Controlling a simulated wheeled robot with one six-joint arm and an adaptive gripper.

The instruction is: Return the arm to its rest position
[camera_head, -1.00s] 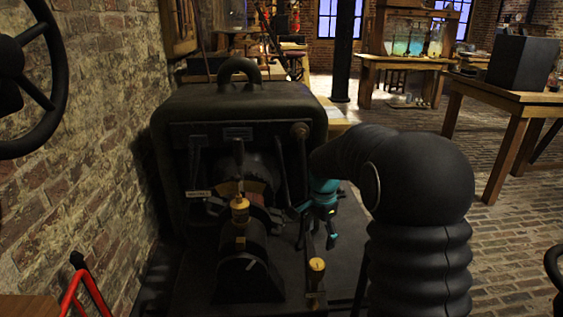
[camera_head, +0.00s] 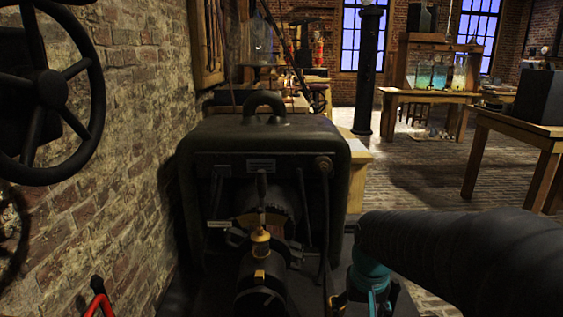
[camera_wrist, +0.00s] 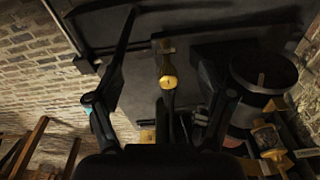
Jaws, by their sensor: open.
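My arm (camera_head: 450,250) reaches in from the right edge in the head view. Its teal wrist part (camera_head: 369,278) hangs down at the bottom, right of the dark machine (camera_head: 265,145); the fingertips are not clear there. In the wrist view my gripper (camera_wrist: 168,50) has its two dark fingers spread apart, with nothing held between them. A small brass knob (camera_wrist: 169,82) shows between the fingers, apparently on the machine behind. Glass jars with green and bluish liquid (camera_head: 440,77) stand on the far wooden table (camera_head: 430,97).
A brick wall (camera_head: 125,130) with a black handwheel (camera_head: 48,88) is on the left. The machine's brass fittings (camera_head: 261,243) and bars stand close to my wrist. A dark box (camera_head: 552,97) sits on a wooden table at right. Brick floor (camera_head: 420,180) lies open between.

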